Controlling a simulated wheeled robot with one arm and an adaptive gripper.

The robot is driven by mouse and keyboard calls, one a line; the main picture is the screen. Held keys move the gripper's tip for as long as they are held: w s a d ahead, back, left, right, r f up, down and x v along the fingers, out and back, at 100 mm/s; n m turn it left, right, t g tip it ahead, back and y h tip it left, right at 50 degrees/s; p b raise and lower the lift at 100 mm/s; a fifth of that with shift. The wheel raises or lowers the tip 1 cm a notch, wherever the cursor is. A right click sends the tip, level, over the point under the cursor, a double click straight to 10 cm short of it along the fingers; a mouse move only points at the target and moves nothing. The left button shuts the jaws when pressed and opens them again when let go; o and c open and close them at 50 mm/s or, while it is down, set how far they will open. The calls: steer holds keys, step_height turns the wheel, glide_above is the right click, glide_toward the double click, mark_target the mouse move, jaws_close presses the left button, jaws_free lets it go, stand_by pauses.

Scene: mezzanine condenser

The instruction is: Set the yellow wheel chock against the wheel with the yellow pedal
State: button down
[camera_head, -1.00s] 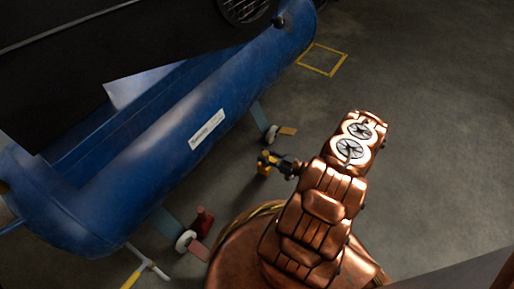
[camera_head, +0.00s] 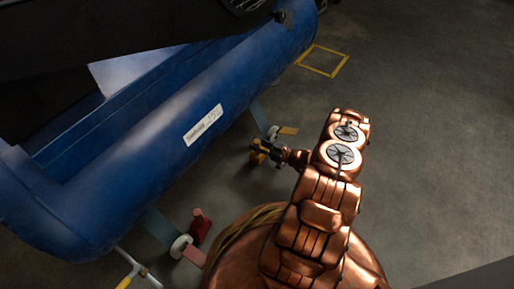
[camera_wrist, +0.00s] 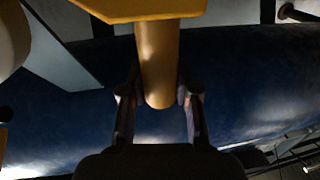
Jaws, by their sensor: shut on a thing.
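My gripper (camera_head: 272,152) is shut on the handle of the yellow wheel chock (camera_head: 257,157). In the wrist view the chock's round handle (camera_wrist: 158,62) stands between both fingers, and its wider body crosses the top edge. The wheel with the yellow pedal (camera_head: 289,130) is a pale caster (camera_head: 272,133) under the blue condenser shell (camera_head: 170,140). The chock is close to this wheel, just below and left of it in the head view. I cannot tell whether they touch. A pale rounded shape, probably the wheel, shows at the left edge of the wrist view (camera_wrist: 12,42).
A red chock (camera_head: 200,226) sits by another caster (camera_head: 180,246) with a red pedal (camera_head: 194,255). A yellow-ended T-handle (camera_head: 134,272) is at the lower left. A yellow floor square (camera_head: 322,62) is empty. Open floor lies to the right.

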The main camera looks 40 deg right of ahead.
steer(key=shift+f, duration=0.15)
steer(key=c, duration=0.8)
jaws_free()
steer(key=shift+f, duration=0.1)
steer(key=shift+c, duration=0.2)
steer(key=shift+s+d+r+p, duration=0.15)
steer(key=shift+r+p, duration=0.05)
steer(key=shift+p, duration=0.1)
steer(key=p+v, duration=0.5)
steer(key=v, duration=0.6)
steer(key=shift+s+f, duration=0.15)
steer(key=shift+s, duration=0.15)
steer(key=shift+d, duration=0.1)
